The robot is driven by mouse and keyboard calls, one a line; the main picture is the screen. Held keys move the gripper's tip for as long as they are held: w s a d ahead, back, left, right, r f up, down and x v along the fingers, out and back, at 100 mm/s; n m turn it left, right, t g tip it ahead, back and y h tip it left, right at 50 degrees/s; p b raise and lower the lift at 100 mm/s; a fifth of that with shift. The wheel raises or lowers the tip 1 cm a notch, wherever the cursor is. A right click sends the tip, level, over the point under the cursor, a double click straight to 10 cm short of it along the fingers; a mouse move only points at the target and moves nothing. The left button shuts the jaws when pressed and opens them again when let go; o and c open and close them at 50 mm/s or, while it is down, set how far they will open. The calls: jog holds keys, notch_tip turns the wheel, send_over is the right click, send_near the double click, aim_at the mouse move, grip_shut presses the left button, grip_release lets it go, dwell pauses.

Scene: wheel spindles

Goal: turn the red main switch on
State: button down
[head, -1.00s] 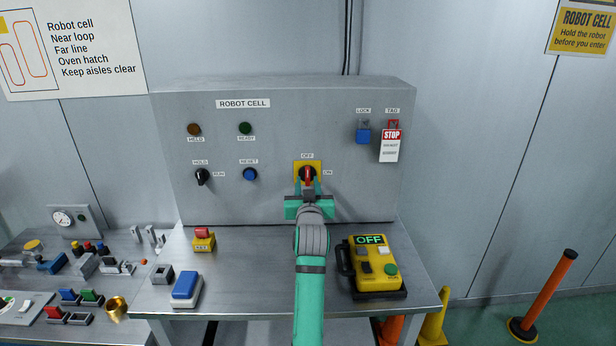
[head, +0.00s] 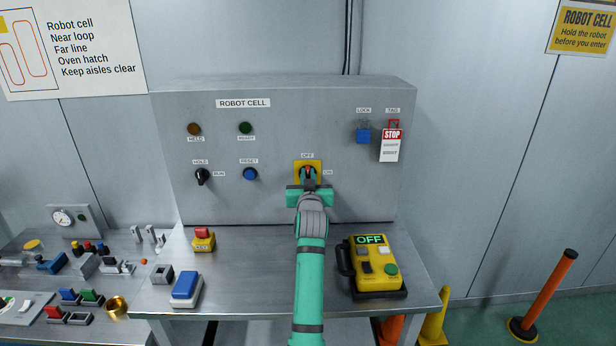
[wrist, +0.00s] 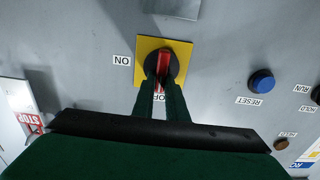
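The red main switch (head: 308,170) is a red handle on a dark round knob over a yellow plate, on the grey panel. Its handle stands upright, in line with the OFF label above it; the ON label is to its right. In the wrist view, which is upside down, the red handle (wrist: 163,68) shows between my two fingers. My gripper (head: 309,179) is at the switch, one finger on each side of the handle. The fingers are close to the handle; whether they press on it I cannot tell. They partly hide the knob and, in the wrist view, the OFF label.
A blue lock (head: 363,136) and a STOP tag (head: 391,146) hang to the right on the panel. A black HOLD/RUN selector (head: 202,177) and a blue RESET button (head: 250,174) are to the left. A yellow pendant reading OFF (head: 375,268) stands on the bench below.

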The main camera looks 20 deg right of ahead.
jog(key=shift+m, duration=0.3)
jog(key=m, duration=0.3)
jog(key=shift+d+f+m, duration=0.1)
jog(key=shift+d+m, duration=0.15)
jog(key=shift+m, duration=0.05)
jog(key=shift+s+d+f+m, duration=0.1)
jog(key=shift+d+f+m, duration=0.15)
jog(key=shift+m, duration=2)
jog(key=shift+s+d+f+m, duration=0.1)
jog(key=shift+f+m, duration=0.15)
jog(key=shift+m, duration=2.05)
jog(key=shift+d+f+m, duration=0.2)
jog(key=shift+f+m, duration=0.05)
jog(key=shift+m, duration=2)
jog(key=c, duration=1.8)
grip_release()
jog(key=shift+o, duration=0.2)
